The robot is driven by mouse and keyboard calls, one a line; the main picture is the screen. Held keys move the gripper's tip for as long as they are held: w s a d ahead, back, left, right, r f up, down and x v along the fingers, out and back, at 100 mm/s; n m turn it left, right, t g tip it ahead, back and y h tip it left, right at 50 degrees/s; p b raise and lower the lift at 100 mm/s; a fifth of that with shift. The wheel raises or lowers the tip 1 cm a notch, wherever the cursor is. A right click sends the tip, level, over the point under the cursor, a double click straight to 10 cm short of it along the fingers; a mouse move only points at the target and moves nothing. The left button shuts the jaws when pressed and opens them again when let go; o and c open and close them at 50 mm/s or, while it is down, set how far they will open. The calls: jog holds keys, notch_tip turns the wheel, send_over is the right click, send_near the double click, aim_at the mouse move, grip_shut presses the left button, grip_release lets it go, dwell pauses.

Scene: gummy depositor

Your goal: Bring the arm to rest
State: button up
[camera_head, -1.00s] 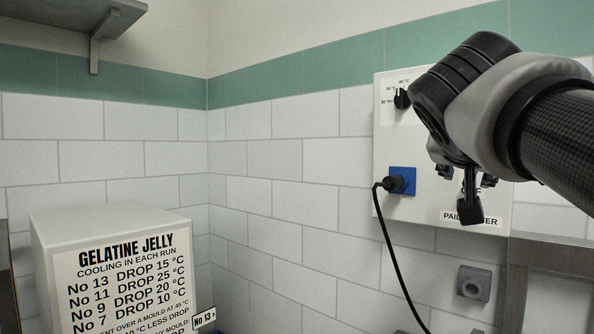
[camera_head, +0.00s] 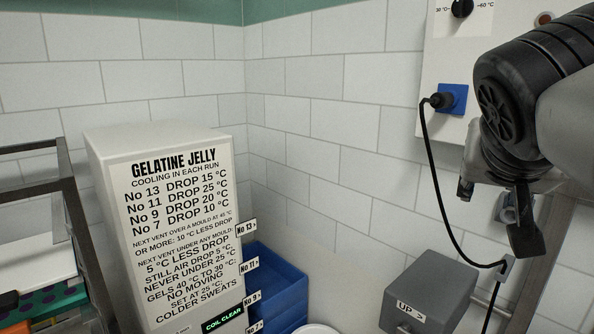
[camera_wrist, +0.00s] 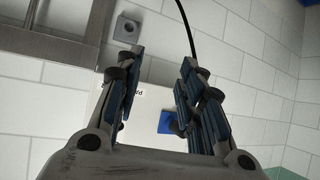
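My gripper (camera_head: 492,205) hangs at the right side of the head view, in front of the wall panel, with its fingers pointing down. In the wrist view my gripper (camera_wrist: 155,85) has its two blue-padded fingers apart, with nothing between them. The white control panel (camera_head: 437,60) with a knob is behind and to the left of the gripper in the head view. Its blue socket (camera_head: 457,98) holds a black plug. My wrist and arm hide part of the panel.
A white cabinet (camera_head: 110,180) with a Gelatine Jelly notice stands at left. Blue trays (camera_head: 280,280) with number tags sit beside it. A grey box (camera_head: 440,275) marked UP is below the gripper. A black cable (camera_head: 432,190) hangs from the plug. A dark metal rack (camera_head: 75,200) stands far left.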

jog(key=s+a+f+n+g+y, duration=0.1)
jog(key=s+a+f, duration=0.3)
jog(key=f, duration=0.5)
jog(key=s+a+f+n+g+y, duration=0.2)
jog(key=s+a+f+n+y, duration=0.1)
jog(key=s+f, duration=0.4)
jog(key=s+a+f+n+g+y, duration=0.2)
jog(key=s+a+f, duration=0.3)
jog(key=f, duration=0.8)
jog(key=shift+s+a, duration=0.2)
jog(key=shift+s, duration=0.05)
